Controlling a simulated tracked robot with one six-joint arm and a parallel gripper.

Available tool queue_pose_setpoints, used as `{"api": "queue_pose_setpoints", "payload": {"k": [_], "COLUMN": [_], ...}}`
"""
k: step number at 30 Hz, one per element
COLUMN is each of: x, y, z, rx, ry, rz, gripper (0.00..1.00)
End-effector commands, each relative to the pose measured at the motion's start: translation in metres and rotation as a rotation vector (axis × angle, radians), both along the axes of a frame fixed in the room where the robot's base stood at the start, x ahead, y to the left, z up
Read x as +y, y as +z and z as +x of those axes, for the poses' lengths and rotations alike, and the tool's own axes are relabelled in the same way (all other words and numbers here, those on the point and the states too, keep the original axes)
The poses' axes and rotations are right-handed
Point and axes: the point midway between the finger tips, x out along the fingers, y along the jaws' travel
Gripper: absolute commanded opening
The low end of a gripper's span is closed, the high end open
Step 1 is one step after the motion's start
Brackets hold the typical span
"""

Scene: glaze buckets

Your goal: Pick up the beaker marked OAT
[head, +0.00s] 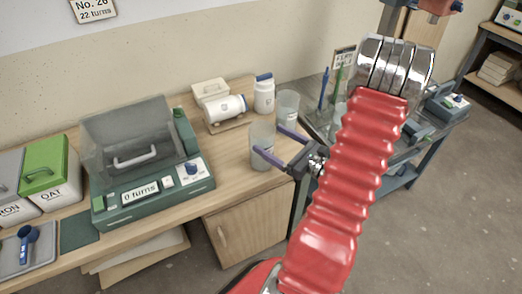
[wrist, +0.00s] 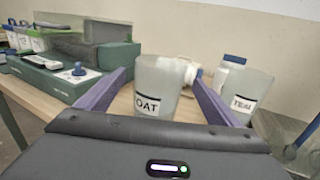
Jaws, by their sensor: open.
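The beaker marked OAT (wrist: 155,88) is a frosted, empty-looking cup standing upright. In the wrist view it is between the two purple fingers of my open gripper (wrist: 158,95), its label facing me. It also shows in the head view (head: 262,148) near the front right of the wooden bench. There my gripper (head: 268,144) reaches in from the right, with its fingers at the beaker. I cannot tell whether either finger touches it. A second frosted beaker (wrist: 243,95), its label seeming to read TEAL, stands behind and to the right; it also shows in the head view (head: 288,106).
A green machine with a clear lid (head: 140,150) stands left of the beakers. A white jar (head: 264,93) stands behind them, and another jar (head: 224,108) lies on a small stand. A green-lidded OAT bin (head: 50,172) is at far left. A grey table (head: 320,125) adjoins at right.

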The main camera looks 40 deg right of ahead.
Motion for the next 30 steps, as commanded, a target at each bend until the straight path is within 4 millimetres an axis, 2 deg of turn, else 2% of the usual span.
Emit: {"api": "queue_pose_setpoints", "payload": {"k": [9, 23, 30], "x": [0.004, 0.004, 0.007], "y": [0.0, 0.0, 0.001], "z": [0.034, 0.039, 0.06], "rx": [-0.001, 0.0, 0.0], "ry": [0.002, 0.001, 0.003], "rz": [0.0, 0.0, -0.002], "gripper": [0.87, 0.87, 0.87]}}
